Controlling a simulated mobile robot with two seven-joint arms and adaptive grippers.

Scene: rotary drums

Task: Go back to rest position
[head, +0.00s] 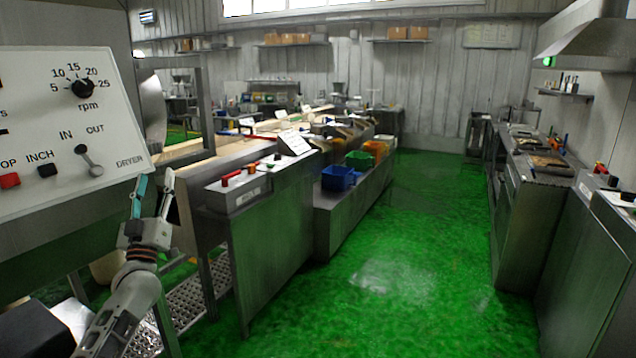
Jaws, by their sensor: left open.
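My left gripper (153,192) is at the left of the head view, pointing up, with its fingers apart and nothing between them. It shows just below and right of the lower right corner of a white control panel (60,125) marked DRYER. The panel carries an rpm knob (82,88), an IN/OUT lever (89,160), a black INCH button (47,170) and a red button (9,181). I cannot tell whether the gripper touches the panel. My right gripper is not in view.
A steel bench with a smaller control box (240,190) stands right of my left gripper. Blue (338,178) and green (360,159) bins sit beyond it. Steel counters (540,200) line the right side. The green floor (420,260) between them is clear.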

